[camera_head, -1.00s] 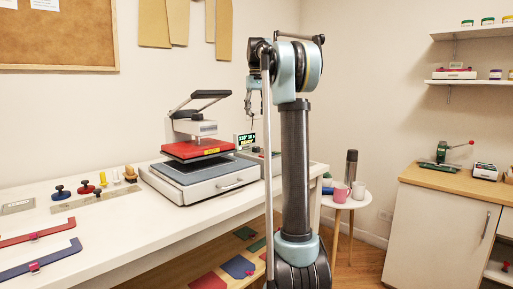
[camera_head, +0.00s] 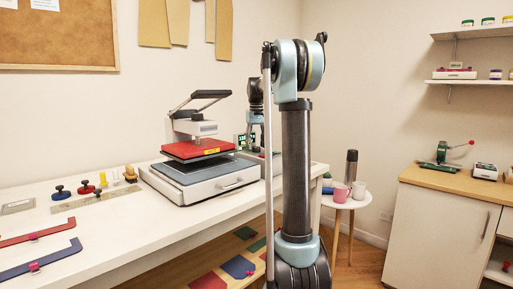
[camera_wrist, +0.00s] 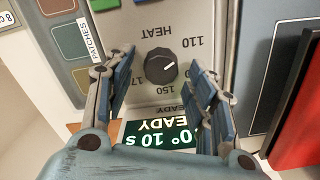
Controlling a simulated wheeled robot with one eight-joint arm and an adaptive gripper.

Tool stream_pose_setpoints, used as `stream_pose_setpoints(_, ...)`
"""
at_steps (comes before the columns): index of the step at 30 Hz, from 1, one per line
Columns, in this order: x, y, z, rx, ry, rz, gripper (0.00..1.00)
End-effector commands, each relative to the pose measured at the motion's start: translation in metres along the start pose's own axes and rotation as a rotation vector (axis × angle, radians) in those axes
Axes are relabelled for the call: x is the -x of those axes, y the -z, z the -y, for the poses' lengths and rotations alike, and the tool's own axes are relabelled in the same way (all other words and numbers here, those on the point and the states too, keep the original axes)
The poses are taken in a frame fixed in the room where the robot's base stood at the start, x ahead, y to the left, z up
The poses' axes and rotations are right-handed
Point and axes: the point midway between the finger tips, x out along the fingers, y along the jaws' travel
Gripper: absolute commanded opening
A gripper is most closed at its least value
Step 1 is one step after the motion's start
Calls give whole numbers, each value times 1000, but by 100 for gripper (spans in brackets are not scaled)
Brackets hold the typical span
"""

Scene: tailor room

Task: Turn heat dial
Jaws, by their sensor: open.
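The heat dial (camera_wrist: 160,66) is a round dark knob with a pale pointer line, on a light grey panel (camera_wrist: 205,22) marked HEAT with numbers around it. In the wrist view it lies between and beyond the two open fingers of my gripper (camera_wrist: 162,85); I cannot tell whether either finger touches it. The pointer aims up and right in the picture, toward the 110 side. A green display (camera_wrist: 160,135) with white upside-down text shows below the dial, partly hidden by my gripper. In the head view, my arm hides the dial and most of the display (camera_head: 240,142).
The heat press (camera_head: 205,170) with its red upper plate stands on the white table just left of my arm. Its red part (camera_wrist: 300,110) shows at the right of the wrist view. A swatch board labelled PATCHES (camera_wrist: 68,40) is left of the panel.

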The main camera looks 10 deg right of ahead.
Motion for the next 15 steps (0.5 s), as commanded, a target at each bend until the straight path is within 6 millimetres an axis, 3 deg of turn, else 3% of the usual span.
stream_pose_setpoints(13, -9, 0, 0, 0, 0, 0, 51)
stream_pose_setpoints(15, -9, 0, 0, 0, 0, 0, 35)
